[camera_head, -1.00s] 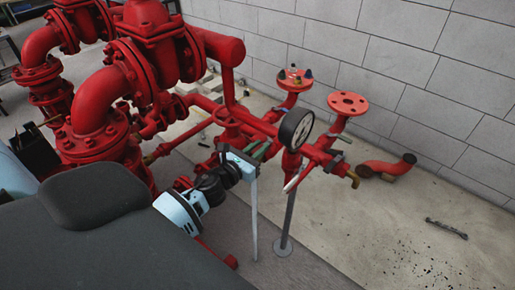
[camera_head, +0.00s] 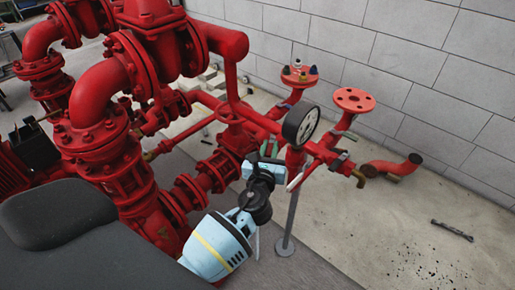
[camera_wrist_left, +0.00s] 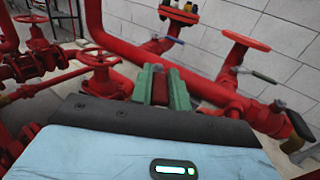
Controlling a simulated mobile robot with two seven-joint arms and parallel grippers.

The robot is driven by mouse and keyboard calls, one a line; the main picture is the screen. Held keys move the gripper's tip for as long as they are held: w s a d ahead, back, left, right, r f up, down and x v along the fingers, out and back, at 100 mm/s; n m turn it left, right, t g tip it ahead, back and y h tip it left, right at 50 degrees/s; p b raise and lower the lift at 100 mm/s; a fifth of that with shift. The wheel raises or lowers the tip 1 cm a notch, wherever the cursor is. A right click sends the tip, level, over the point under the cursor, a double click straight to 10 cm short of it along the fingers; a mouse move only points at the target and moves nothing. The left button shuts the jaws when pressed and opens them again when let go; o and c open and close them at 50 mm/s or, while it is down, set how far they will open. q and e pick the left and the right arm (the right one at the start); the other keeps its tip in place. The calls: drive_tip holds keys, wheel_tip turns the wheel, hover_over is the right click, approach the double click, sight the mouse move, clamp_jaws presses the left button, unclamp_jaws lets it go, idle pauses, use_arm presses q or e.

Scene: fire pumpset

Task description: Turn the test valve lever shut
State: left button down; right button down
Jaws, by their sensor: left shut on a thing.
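My left gripper (camera_head: 268,148) reaches in from the lower left to the red test pipe, just left of the round pressure gauge (camera_head: 300,125). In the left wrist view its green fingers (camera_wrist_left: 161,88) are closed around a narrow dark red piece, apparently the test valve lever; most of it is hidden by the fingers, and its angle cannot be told. A pale lever (camera_head: 298,178) slants below the gauge, separate from the fingers. My right gripper is not in view.
A red flange (camera_head: 353,100) and another outlet with small caps (camera_head: 299,75) rise behind the pipe. A loose red elbow (camera_head: 395,168) and a wrench (camera_head: 452,230) lie on the floor. The right floor is mostly clear.

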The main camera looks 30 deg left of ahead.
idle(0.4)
use_arm(q)
drive_tip(key=c, duration=1.3)
unclamp_jaws()
drive_tip(key=shift+c, duration=0.2)
drive_tip(key=shift+v, duration=3.9)
drive_tip(key=shift+d, duration=0.1)
